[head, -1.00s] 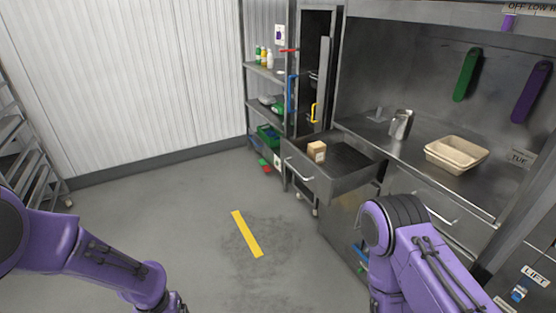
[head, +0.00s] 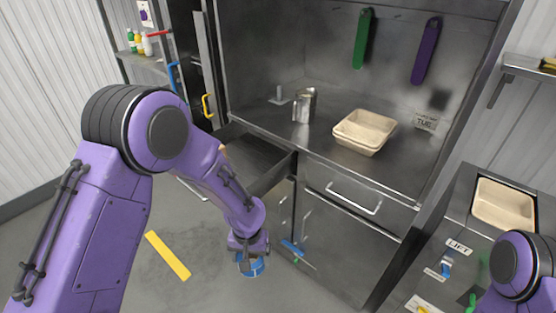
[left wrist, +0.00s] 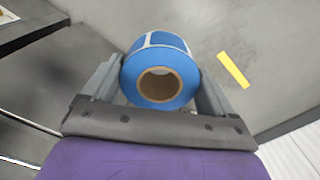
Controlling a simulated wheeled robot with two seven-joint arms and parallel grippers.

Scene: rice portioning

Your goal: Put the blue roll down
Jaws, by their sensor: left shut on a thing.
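The blue roll (left wrist: 184,62) has a brown cardboard core and sits between the two fingers of my left gripper (left wrist: 157,90) in the left wrist view. The gripper is shut on it. In the head view the blue roll (head: 254,267) shows small at the end of my left arm, below the gripper (head: 249,254), held above the grey floor in front of the counter's cabinets. My right arm shows at the lower right edge of the head view, but its gripper is out of the picture.
A steel counter (head: 330,160) bears a beige tray (head: 349,142) and a metal jug (head: 304,106). An open drawer (head: 283,178) juts out behind my left arm. Another beige tray (head: 503,220) is at the right. A yellow strip (head: 168,256) marks the floor.

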